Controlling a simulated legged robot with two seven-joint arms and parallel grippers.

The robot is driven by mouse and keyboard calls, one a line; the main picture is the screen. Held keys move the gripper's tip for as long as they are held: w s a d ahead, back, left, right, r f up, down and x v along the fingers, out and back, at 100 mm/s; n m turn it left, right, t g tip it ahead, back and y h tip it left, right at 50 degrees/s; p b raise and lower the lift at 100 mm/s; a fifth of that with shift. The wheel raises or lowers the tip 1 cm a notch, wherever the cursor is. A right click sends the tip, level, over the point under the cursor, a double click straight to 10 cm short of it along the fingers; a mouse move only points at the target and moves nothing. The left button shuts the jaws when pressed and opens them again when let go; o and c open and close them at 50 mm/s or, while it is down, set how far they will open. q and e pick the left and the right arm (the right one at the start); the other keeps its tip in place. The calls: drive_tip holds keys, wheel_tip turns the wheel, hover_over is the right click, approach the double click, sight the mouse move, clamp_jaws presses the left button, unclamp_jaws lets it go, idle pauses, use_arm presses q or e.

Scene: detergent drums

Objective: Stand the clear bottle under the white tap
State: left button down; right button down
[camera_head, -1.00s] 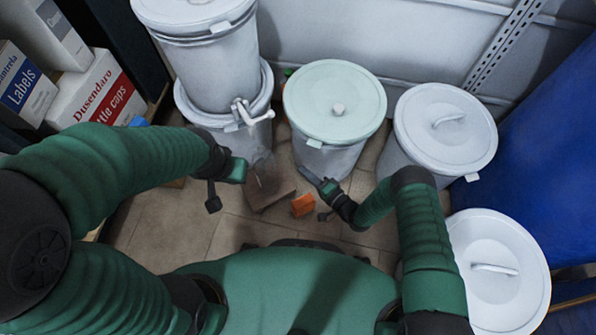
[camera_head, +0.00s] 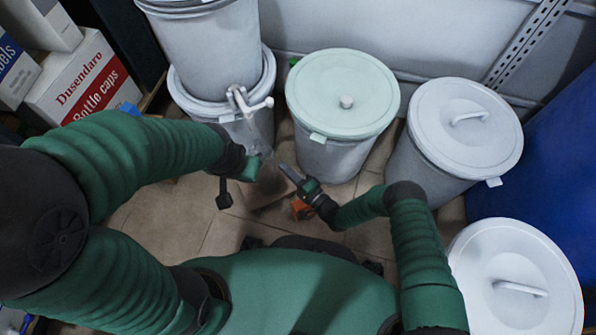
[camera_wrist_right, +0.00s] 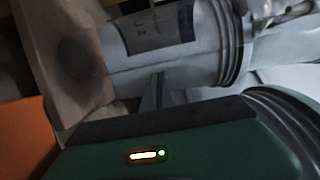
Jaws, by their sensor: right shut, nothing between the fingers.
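The white tap (camera_head: 243,103) juts from the stacked white drums at the back left. The clear bottle (camera_head: 268,180) is faint below and in front of the tap, over a brown block. In the right wrist view its see-through base (camera_wrist_right: 78,60) shows against the brown block (camera_wrist_right: 65,25); its upper part blends with the drum behind. My left gripper (camera_head: 258,163) is just left of the bottle; its fingers are too unclear to read. My right gripper (camera_head: 290,173) is shut and empty, just right of the bottle; whether it touches is unclear.
An orange block (camera_head: 300,210) is partly hidden by my right gripper. Lidded drums stand behind it (camera_head: 340,95), to the right (camera_head: 465,130) and at front right (camera_head: 515,275). Cartons (camera_head: 85,80) are at the left. Tiled floor (camera_head: 165,220) is bare at front left.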

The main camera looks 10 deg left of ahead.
drive_tip(key=shift+s+a, duration=0.25)
drive_tip(key=shift+s+a, duration=0.45)
drive_tip(key=shift+a, duration=0.1)
